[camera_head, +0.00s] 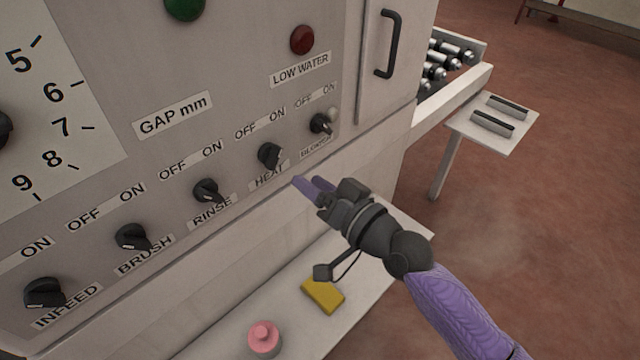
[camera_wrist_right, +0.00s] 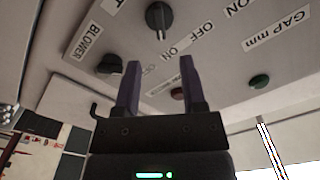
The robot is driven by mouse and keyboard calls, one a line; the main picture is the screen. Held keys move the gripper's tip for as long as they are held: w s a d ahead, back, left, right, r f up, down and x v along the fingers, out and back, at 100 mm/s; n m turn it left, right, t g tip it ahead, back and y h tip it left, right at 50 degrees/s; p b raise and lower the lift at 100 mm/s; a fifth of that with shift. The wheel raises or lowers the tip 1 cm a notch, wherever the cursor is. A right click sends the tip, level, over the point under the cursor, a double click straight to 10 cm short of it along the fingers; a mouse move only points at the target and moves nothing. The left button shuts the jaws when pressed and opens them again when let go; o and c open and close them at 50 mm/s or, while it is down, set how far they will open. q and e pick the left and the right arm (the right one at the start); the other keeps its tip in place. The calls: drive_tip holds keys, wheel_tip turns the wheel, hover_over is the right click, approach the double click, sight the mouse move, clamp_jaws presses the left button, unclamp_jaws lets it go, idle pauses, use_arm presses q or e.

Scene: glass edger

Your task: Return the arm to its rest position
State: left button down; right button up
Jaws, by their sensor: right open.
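My right gripper (camera_head: 312,185) is open and empty, in front of the machine's control panel (camera_head: 225,150), below and right of the HEAT knob (camera_head: 269,155). In the right wrist view its two purple fingers (camera_wrist_right: 162,82) stand apart with nothing between them. The HEAT knob also shows in the right wrist view (camera_wrist_right: 160,17), beyond the fingertips, and the BLOWER knob (camera_wrist_right: 110,64) is left of them. In the head view the BLOWER knob (camera_head: 321,123) is above the gripper. No contact with a knob is visible. My left gripper is not in view.
A door handle (camera_head: 388,44) sticks out upper right. A small side table (camera_head: 515,124) stands beyond. Open floor lies at right.

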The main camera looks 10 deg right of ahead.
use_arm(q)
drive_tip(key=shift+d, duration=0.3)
use_arm(e)
drive_tip(key=shift+v, duration=1.05)
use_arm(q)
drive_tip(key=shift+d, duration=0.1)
